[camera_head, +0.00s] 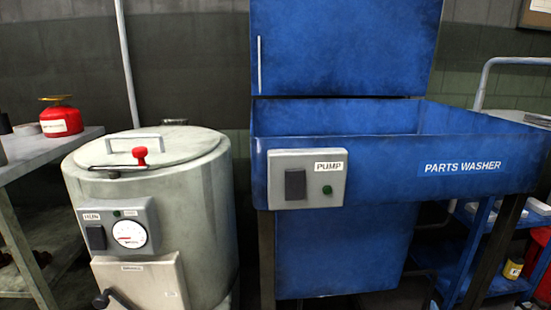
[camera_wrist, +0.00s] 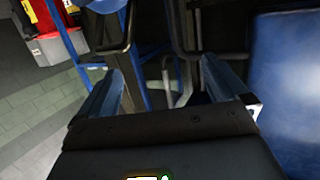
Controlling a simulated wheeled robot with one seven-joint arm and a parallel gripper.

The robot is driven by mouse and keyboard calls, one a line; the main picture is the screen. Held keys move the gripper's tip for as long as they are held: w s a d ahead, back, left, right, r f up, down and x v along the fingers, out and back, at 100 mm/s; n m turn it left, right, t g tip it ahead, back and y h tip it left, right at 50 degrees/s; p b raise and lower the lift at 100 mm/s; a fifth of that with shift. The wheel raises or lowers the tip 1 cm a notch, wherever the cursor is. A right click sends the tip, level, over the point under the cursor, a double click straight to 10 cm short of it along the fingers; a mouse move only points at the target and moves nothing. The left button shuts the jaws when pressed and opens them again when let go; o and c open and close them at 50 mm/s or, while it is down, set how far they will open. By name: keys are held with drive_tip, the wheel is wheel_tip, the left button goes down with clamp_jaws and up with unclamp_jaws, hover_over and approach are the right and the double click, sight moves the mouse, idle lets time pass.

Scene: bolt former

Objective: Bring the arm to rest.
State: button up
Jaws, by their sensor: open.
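My gripper (camera_wrist: 161,66) shows in the wrist view with its two fingers spread apart. It is open, and nothing sits between the fingers. The arm does not show in the head view, so its overall pose is hidden. Behind the fingers in the wrist view are dark tubular legs and blue frame bars, apart from the fingers as far as I can tell.
In the head view a blue parts washer (camera_head: 400,185) with a pump switch box (camera_head: 306,179) stands right of centre. A grey-green drum machine (camera_head: 205,215) stands left. A bench (camera_head: 30,160) at far left holds a red can (camera_head: 61,119). A blue shelf cart (camera_head: 478,262) stands at right.

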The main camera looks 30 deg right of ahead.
drive_tip(key=s+a+r+n+t+y, duration=0.2)
drive_tip(key=s+a+r+n+y, duration=0.15)
drive_tip(key=a, duration=0.85)
drive_tip(key=s+a+r+n+t+y, duration=0.2)
drive_tip(key=s+a+r+n+y, duration=0.15)
drive_tip(key=a, duration=0.95)
drive_tip(key=s+a+r+n+t+y, duration=0.2)
drive_tip(key=s+a+r+n+y, duration=0.15)
drive_tip(key=a, duration=0.85)
drive_tip(key=s+a+r+n+y, duration=0.1)
drive_tip(key=s+a+r, duration=0.2)
drive_tip(key=a+r, duration=0.25)
drive_tip(key=s+a+r+y, duration=0.2)
drive_tip(key=s+a+r, duration=0.15)
drive_tip(key=r, duration=0.25)
wheel_tip(320, 180, up, 28)
drive_tip(key=p, duration=2.7)
drive_tip(key=shift+w+a+f, duration=0.15)
drive_tip(key=shift+a+f, duration=0.1)
drive_tip(key=shift+a, duration=0.1)
